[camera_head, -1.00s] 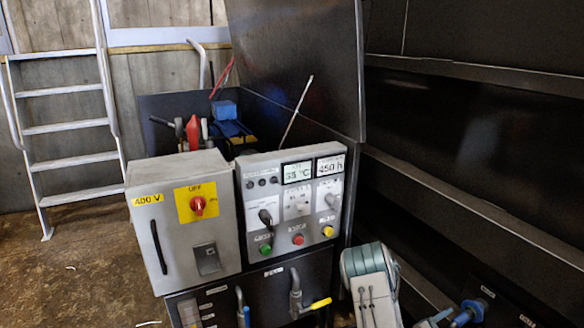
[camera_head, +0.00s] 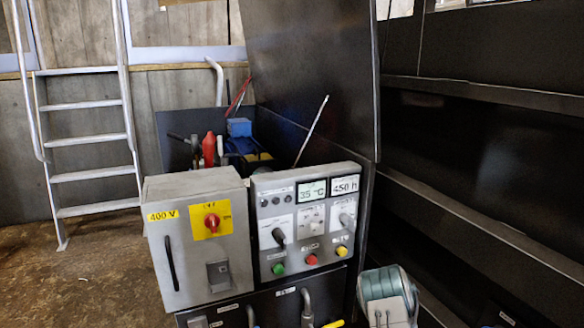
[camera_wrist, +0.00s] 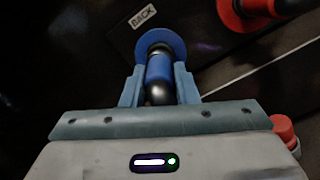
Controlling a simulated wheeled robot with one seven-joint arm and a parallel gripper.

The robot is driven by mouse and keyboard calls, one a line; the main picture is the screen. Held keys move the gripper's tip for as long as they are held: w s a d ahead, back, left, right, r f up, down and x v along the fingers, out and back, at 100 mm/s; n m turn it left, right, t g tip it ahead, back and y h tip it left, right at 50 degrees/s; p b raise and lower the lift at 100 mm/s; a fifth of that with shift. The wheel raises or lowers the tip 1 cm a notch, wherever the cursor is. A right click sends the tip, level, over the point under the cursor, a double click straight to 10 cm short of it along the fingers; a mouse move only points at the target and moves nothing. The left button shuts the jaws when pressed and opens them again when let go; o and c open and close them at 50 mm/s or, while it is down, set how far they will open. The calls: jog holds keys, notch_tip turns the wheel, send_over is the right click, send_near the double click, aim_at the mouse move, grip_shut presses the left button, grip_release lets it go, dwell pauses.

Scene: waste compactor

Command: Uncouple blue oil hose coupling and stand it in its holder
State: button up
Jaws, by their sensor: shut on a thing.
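In the wrist view, the blue coupling (camera_wrist: 159,68) has a wide blue collar at its far end and a dark metal part nearer me. It sits between the two blue-grey fingers of my gripper (camera_wrist: 158,80), which is shut on it. The collar is up against a dark panel (camera_wrist: 95,65) or just in front of it; I cannot tell whether it is still joined there. The coupling's near end is hidden by my gripper. The head view shows neither the coupling nor my fingers, and I cannot pick out the holder in either view.
In the wrist view, a white BACK label (camera_wrist: 144,16) lies beside the collar, and a red coupling (camera_wrist: 250,10) is at upper right. A red round part (camera_wrist: 285,128) lies right of my gripper. The head view shows a grey control cabinet (camera_head: 195,240) and a ladder (camera_head: 90,143).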

jog(key=shift+s+a+f, duration=0.1)
jog(key=shift+s+a, duration=0.15)
jog(key=shift+a, duration=0.15)
dwell(0.5)
jog(key=shift+s+a+p, duration=0.25)
jog(key=shift+a+p, duration=0.15)
jog(key=shift+a, duration=0.15)
jog(key=shift+r+p+v, duration=0.1)
jog(key=shift+p+v, duration=0.2)
jog(key=shift+v, duration=0.9)
jog(key=shift+r+p+v, duration=0.15)
jog(key=shift+p+v, duration=0.15)
jog(key=shift+v, duration=0.9)
jog(key=shift+w+a+r, duration=0.1)
jog(key=shift+w, duration=0.05)
